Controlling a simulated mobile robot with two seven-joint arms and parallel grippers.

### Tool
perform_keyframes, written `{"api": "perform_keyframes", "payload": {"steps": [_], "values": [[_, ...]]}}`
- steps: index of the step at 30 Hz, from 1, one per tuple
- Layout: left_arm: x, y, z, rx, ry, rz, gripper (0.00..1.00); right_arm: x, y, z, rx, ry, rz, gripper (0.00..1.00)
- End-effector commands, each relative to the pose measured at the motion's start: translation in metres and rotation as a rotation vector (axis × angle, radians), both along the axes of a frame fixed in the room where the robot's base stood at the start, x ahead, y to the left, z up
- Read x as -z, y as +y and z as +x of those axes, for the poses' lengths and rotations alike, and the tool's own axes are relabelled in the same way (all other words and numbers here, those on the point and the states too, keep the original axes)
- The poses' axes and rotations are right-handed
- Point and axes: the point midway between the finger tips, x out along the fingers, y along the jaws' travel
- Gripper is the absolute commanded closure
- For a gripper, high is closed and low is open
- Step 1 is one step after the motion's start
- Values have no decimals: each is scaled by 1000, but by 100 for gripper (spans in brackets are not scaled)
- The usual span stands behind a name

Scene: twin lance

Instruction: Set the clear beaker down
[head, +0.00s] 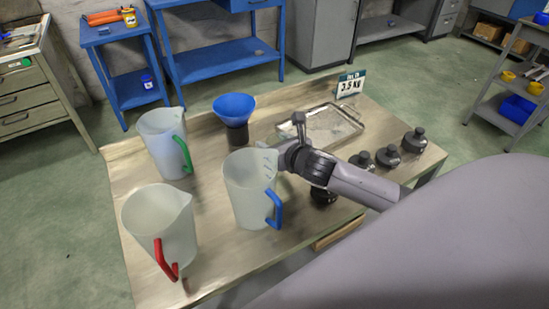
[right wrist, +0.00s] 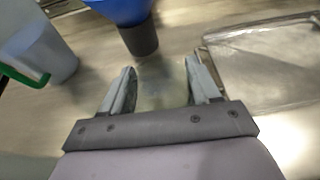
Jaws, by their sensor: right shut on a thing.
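My right gripper (head: 281,158) reaches in from the right over the wooden table, just behind the blue-handled jug's rim. In the right wrist view its two fingers (right wrist: 160,78) stand apart, shut on the clear beaker (right wrist: 160,92), a faint see-through shape between them. The beaker is hard to make out in the head view, where the jug and gripper crowd it. I cannot tell whether its base touches the table. My left gripper is not in view.
Frosted jugs with green (head: 164,140), red (head: 160,222) and blue (head: 248,190) handles stand on the table (head: 215,255). A blue funnel on a dark base (head: 236,112), metal tray (head: 330,125), sign (head: 350,84) and several dark weights (head: 387,156) stand behind or right.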

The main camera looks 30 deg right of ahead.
Motion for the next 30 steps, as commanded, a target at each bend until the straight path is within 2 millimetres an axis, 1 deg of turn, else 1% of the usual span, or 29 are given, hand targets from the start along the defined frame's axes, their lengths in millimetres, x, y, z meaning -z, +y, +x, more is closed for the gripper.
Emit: {"api": "perform_keyframes", "payload": {"steps": [4,10,12,19,22,23,24,25,30], "values": [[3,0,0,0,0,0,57,12,0,0,0,1,0,68],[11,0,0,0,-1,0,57,43,1,0,1,3,3,68],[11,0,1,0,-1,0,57,45,0,0,-1,0,0,68],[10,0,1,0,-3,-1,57,44,0,0,-2,-1,-2,68],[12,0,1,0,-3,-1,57,48,0,0,-1,0,-2,68],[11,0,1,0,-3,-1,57,47,0,0,-1,0,-2,32],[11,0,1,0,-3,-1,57,47,0,0,-1,0,-2,19],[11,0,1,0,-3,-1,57,47,0,0,-1,0,-2,13],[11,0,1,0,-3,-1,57,47,0,0,0,0,-1,13]]}}
